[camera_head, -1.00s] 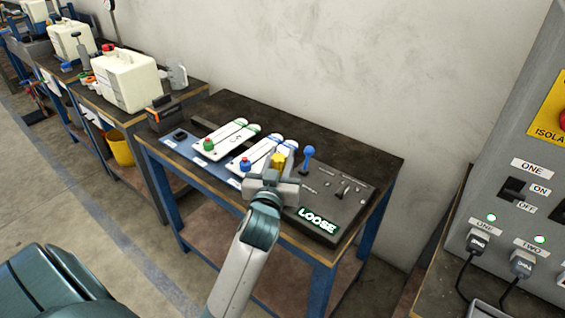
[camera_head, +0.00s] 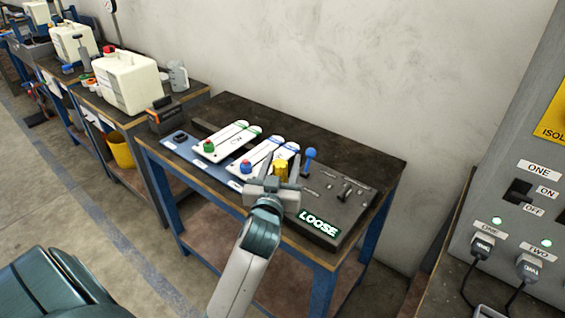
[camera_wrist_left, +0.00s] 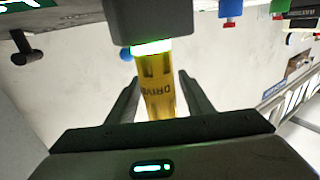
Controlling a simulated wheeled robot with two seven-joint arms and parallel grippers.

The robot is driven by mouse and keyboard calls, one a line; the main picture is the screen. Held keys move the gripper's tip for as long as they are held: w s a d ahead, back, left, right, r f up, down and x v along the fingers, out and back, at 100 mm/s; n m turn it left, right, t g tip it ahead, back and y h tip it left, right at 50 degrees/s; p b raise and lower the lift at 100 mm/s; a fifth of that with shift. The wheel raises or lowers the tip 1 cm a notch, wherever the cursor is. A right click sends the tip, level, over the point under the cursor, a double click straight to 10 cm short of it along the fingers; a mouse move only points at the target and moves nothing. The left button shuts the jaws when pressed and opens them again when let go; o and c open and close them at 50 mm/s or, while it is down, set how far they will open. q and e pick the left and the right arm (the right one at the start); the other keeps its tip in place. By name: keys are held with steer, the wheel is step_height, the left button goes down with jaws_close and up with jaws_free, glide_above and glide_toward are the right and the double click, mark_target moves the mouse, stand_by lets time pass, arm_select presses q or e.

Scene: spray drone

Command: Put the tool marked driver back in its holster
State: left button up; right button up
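The yellow driver (camera_head: 281,171) is at the near edge of the bench, beside the grey panel (camera_head: 335,195) with a lit LOOSE sign (camera_head: 318,223). In the left wrist view the driver (camera_wrist_left: 158,88) shows part of its lettering, and its far end meets a bright green-white ring (camera_wrist_left: 152,47) under a dark block (camera_wrist_left: 148,20). I cannot tell how it is seated there. My left gripper (camera_head: 281,165) has its fingers apart, one on each side of the driver. The wrist view shows gaps between the fingers and the driver. My right gripper is out of view.
A blue-topped lever (camera_head: 309,156) stands just right of the driver. White plates with a green knob (camera_head: 208,146) and a blue knob (camera_head: 246,167) lie left of it. A grey cabinet (camera_head: 500,225) stands at the right. The back of the bench (camera_head: 300,130) is clear.

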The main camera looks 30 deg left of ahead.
arm_select(q)
steer(key=shift+r, duration=0.2)
steer(key=shift+s+d+f, duration=0.15)
steer(key=shift+s, duration=0.15)
steer(key=b+v, duration=0.1)
steer(key=v, duration=1)
steer(key=shift+s, duration=0.15)
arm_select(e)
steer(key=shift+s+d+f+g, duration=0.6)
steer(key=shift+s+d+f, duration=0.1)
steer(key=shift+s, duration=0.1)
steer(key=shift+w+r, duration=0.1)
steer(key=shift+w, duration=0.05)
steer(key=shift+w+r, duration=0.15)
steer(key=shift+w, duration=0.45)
